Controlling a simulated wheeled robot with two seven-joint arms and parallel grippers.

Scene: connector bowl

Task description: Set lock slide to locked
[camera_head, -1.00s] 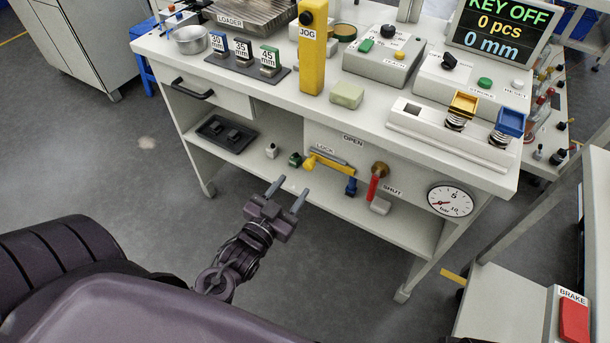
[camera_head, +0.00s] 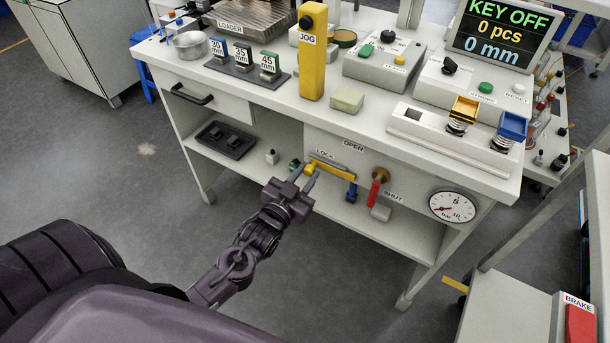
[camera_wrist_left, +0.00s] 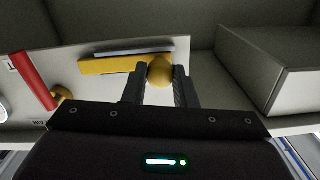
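The lock slide is a yellow bar (camera_head: 332,167) under the LOCK label on the front panel below the bench top. Its rounded yellow knob (camera_wrist_left: 160,72) shows in the left wrist view, between the two fingers. My left gripper (camera_head: 305,177) is at the left end of the slide, with its fingers pointing at the panel. In the wrist view the left gripper (camera_wrist_left: 160,88) is open, with a finger on each side of the knob; I cannot tell whether they touch it. My right gripper is not in view.
A red valve lever (camera_head: 374,192) hangs right of the slide, near the SHUT label. A pressure gauge (camera_head: 452,206) is farther right. A lower shelf (camera_head: 400,232) runs below the panel. The bench top (camera_head: 300,112) overhangs above the gripper.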

